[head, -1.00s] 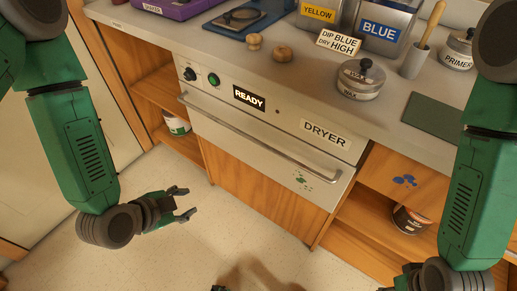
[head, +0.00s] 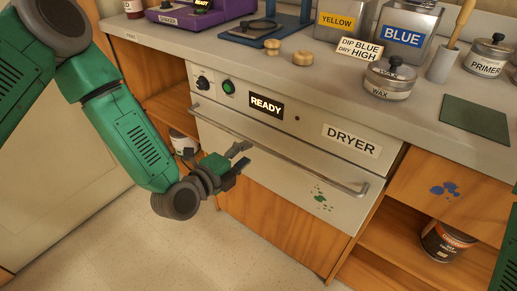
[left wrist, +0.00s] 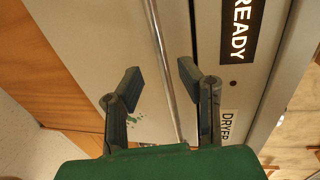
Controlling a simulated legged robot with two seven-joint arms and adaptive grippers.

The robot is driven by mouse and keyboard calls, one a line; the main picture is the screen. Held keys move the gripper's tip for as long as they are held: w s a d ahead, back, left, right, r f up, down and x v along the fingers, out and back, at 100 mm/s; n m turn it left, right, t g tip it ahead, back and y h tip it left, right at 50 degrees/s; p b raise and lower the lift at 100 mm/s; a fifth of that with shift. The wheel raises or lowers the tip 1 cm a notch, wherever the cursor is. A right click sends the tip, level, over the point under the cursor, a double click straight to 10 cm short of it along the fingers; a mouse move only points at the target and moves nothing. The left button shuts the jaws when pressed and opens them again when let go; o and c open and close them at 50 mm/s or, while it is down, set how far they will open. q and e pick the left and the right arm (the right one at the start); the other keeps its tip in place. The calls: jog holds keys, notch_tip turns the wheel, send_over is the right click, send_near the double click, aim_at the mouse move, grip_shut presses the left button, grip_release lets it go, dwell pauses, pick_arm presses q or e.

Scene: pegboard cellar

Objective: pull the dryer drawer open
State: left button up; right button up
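The dryer drawer (head: 290,188) is a pale metal front below the panel with the DRYER label (head: 351,140). It looks shut, flush with the cabinet. Its long bar handle (head: 310,166) runs across the front. My left gripper (head: 243,157) is open at the left part of the handle. In the left wrist view, the handle (left wrist: 166,70) passes between the two spread fingers of the left gripper (left wrist: 159,75); I cannot tell whether they touch it. My right gripper is out of view.
The READY display (head: 266,106), a knob and a green button sit above the handle. The counter (head: 300,80) holds a wax tin (head: 389,78), yellow and blue cans and wooden knobs. Open shelves flank the dryer. The floor (head: 190,255) in front is clear.

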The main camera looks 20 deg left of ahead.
aim_at(258, 146)
pick_arm(q)
jog(key=b+x, duration=0.1)
jog(key=x, duration=0.5)
jog(key=shift+d, duration=0.15)
grip_shut()
